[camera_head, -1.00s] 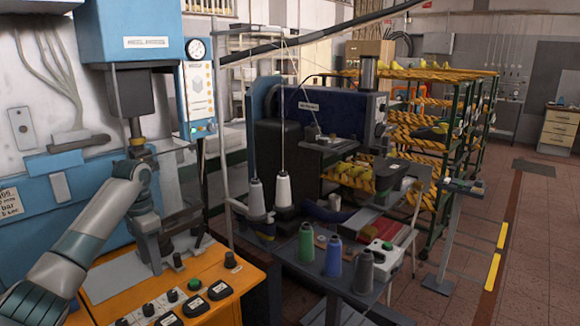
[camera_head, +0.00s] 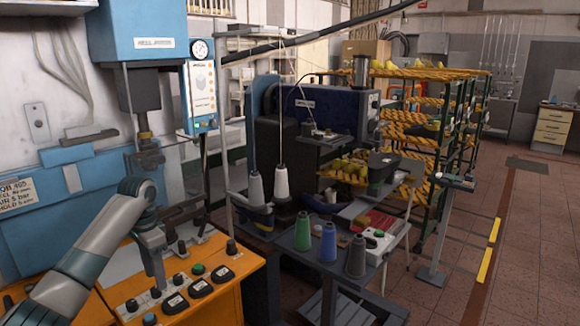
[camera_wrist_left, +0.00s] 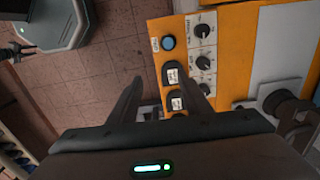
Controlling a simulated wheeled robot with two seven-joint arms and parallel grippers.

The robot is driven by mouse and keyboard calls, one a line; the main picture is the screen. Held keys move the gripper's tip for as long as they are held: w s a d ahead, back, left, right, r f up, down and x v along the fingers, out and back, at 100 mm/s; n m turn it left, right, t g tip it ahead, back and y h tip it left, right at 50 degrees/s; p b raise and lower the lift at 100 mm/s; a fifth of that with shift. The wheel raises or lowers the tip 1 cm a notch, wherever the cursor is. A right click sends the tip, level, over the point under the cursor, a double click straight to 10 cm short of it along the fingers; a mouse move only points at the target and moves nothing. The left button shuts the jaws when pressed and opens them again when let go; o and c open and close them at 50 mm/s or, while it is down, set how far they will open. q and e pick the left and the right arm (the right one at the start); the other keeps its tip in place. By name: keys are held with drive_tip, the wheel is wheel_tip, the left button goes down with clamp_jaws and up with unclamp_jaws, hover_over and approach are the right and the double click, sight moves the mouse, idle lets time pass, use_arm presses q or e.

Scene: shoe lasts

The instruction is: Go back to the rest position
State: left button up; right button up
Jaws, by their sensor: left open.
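My left arm comes in from the left in the head view, bent at a grey joint. My left gripper (camera_head: 158,280) points down in front of the blue press, over the orange control panel (camera_head: 222,301). In the left wrist view its two dark fingers (camera_wrist_left: 162,95) stand apart with nothing held between them. The panel (camera_wrist_left: 240,60) lies beyond and right of the fingers, with a blue button (camera_wrist_left: 167,43), black buttons and several knobs. I cannot tell the exact height of the fingertips above it.
The blue press (camera_head: 128,30) stands close behind the gripper. A small table with green (camera_head: 302,232), blue (camera_head: 328,243) and grey (camera_head: 355,256) thread cones stands right of the panel, beside a sewing machine. Racks (camera_head: 415,75) with yellow items stand behind. Tiled floor (camera_head: 520,250) is free at right.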

use_arm(q)
drive_tip(key=s+d+f+t, duration=0.1)
drive_tip(key=s+d+f, duration=0.4)
drive_tip(key=s+f, duration=0.3)
drive_tip(key=s+d+f+h, duration=0.1)
drive_tip(key=s+d+f, duration=0.45)
drive_tip(key=f, duration=0.35)
drive_tip(key=s+d+f+t, duration=0.1)
drive_tip(key=s+d+f, duration=0.3)
drive_tip(key=s+f, duration=0.45)
drive_tip(key=s+d+f+n, duration=0.2)
drive_tip(key=s+f+n, duration=0.1)
drive_tip(key=s, duration=1)
drive_tip(key=s+a+r+n+t, duration=0.1)
drive_tip(key=s+a+r+n, duration=0.1)
drive_tip(key=s, duration=0.5)
drive_tip(key=s+a+r+n+t, duration=0.1)
drive_tip(key=s+a+r, duration=0.1)
drive_tip(key=s, duration=0.5)
wheel_tip(320, 180, down, 29)
drive_tip(key=s+g, duration=0.1)
drive_tip(key=g, duration=0.1)
drive_tip(key=s+a+f+g, duration=0.1)
drive_tip(key=s+a+f, duration=0.1)
drive_tip(key=s+f, duration=1.5)
drive_tip(key=shift+s+a+f+y, duration=0.15)
drive_tip(key=shift+s+a+y, duration=0.15)
drive_tip(key=shift+s+y, duration=0.15)
